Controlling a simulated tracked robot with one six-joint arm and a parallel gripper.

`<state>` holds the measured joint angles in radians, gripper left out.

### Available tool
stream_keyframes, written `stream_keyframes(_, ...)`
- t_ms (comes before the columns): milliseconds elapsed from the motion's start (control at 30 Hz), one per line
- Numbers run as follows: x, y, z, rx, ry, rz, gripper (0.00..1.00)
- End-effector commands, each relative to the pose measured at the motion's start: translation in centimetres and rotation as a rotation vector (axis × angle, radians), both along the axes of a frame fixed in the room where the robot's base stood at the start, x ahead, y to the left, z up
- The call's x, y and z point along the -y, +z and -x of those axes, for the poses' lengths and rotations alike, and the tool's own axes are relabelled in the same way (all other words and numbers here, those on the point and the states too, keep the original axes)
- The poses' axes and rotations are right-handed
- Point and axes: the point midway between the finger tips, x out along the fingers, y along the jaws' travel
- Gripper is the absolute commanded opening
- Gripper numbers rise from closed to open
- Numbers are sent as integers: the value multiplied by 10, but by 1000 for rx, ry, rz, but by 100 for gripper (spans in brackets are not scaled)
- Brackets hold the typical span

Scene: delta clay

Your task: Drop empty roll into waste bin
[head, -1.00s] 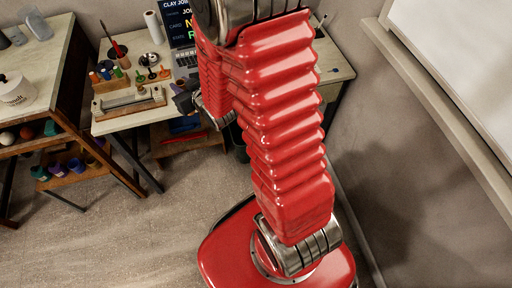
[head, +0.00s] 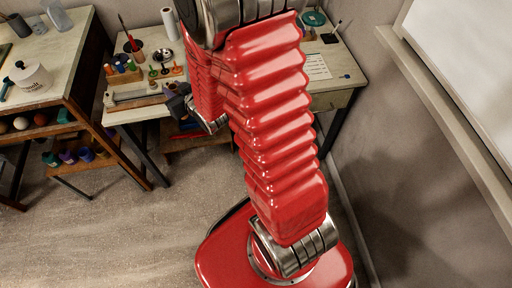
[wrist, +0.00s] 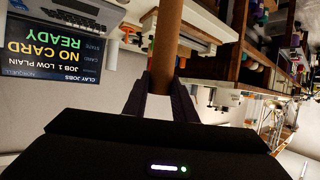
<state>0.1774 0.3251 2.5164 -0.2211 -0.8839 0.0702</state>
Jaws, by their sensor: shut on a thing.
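My gripper (wrist: 162,78) is shut on a brown cardboard roll (wrist: 167,40) in the wrist view. The roll extends away from the dark fingers toward the top of the picture.
The rear worktable (head: 130,118) carries tools, small coloured pots and an upright white roll (head: 169,24). A screen (wrist: 55,45) appears upside down in the wrist view. A left bench (head: 60,75) holds a white tub (head: 30,77). Floor (head: 130,230) is clear at front left.

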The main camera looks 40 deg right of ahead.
Motion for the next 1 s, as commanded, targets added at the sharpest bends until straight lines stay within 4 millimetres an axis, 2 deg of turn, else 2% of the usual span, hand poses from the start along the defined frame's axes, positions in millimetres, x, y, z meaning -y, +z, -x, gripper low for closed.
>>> stream_keyframes(567, -2, -3, -3, -1, 9, 1, 0)
stream_keyframes(767, -24, -18, -21, -1, 93, 7, 0)
stream_keyframes(1000, -73, -51, -50, 2, 267, 10, 0)
